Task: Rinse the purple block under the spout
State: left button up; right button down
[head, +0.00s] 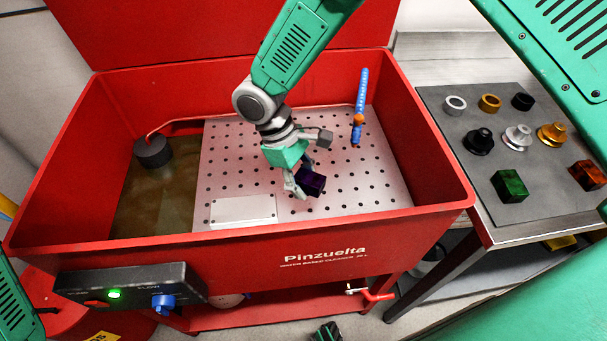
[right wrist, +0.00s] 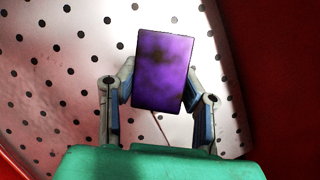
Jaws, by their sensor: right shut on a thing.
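The purple block (head: 312,180) is held in my right gripper (head: 301,178), above the perforated plate in the red basin. In the right wrist view the block (right wrist: 163,72) sits between the two fingers and its purple face has dark smudges. The spout (head: 357,133), a blue segmented hose with an orange part, stands at the back right of the basin. The block is to the left of the spout and nearer the front, apart from it. No water stream shows.
The red basin (head: 330,228) has raised walls. A dark round float-like thing (head: 153,152) and murky liquid (head: 155,205) are at left. A control box (head: 130,285) has a lit green light and a blue knob (head: 162,303). A grey side table (head: 540,205) holds rings, flanged parts and blocks.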

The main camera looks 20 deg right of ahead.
jog(key=shift+w+d+f, duration=0.2)
jog(key=shift+w+d, duration=0.05)
jog(key=shift+d, duration=0.4)
jog(key=d+b, duration=0.1)
jog(key=d, duration=0.1)
jog(key=w+d+f, duration=0.1)
jog(key=d, duration=0.1)
jog(key=w+d+b, duration=0.1)
jog(key=shift+d+f+b, duration=0.25)
jog(key=shift+d+b, duration=0.05)
jog(key=shift+d, duration=0.1)
pick_arm(q)
jog(key=shift+f, duration=1.15)
pick_arm(e)
jog(key=shift+w+d+f, duration=0.15)
jog(key=shift+w+d, duration=0.1)
jog(key=shift+d, duration=0.45)
jog(key=shift+w+d+f, duration=0.2)
jog(key=shift+d, duration=0.45)
jog(key=shift+w+d+f, duration=0.15)
jog(key=shift+w+d, duration=0.1)
jog(key=shift+d, duration=0.45)
pick_arm(q)
jog(key=o, duration=0.4)
